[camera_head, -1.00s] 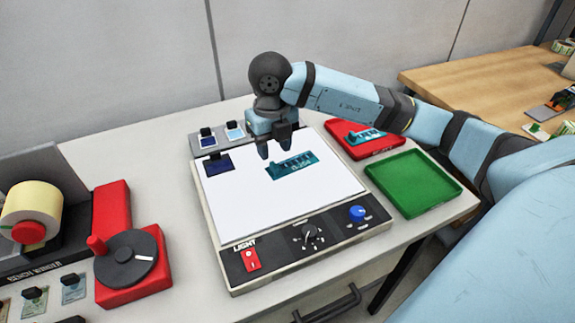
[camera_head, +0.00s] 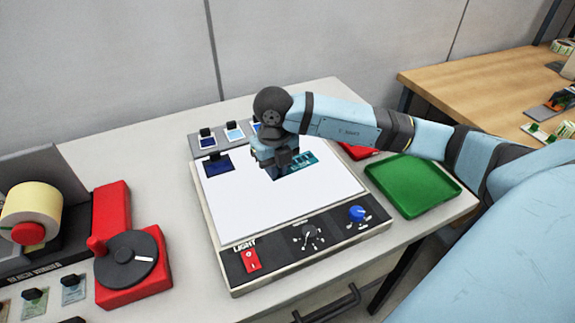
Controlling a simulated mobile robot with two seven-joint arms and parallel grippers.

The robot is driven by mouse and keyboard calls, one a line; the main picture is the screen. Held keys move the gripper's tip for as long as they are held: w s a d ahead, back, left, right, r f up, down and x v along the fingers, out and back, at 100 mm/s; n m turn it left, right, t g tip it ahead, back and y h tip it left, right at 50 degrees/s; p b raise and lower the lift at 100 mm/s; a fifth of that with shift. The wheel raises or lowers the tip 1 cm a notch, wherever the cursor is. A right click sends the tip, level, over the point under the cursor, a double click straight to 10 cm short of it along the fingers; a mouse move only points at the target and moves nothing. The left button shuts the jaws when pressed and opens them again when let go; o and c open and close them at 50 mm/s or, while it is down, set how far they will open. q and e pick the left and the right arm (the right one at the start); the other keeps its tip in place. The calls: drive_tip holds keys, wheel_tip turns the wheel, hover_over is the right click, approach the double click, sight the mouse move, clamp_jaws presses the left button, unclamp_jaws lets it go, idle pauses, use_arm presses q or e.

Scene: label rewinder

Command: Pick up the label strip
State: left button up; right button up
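The teal label strip (camera_head: 308,160) lies on the white lit panel (camera_head: 260,206) of the light box. My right gripper (camera_head: 282,172) points down over the strip's left and middle part and hides it. The fingertips are at or close to the strip. I cannot tell whether they touch it or how far apart they are. A dark blue strip (camera_head: 218,164) lies at the panel's back left corner. My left gripper is not in view.
A green tray (camera_head: 412,210) is right of the light box. A red tray (camera_head: 358,152) behind it is mostly hidden by my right arm. Small samples (camera_head: 234,131) stand behind the panel. The red-based winder (camera_head: 125,259) is at left.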

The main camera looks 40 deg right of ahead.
clamp_jaws()
drive_tip(key=shift+r, duration=0.1)
wheel_tip(320, 180, up, 20)
drive_tip(key=p, duration=0.1)
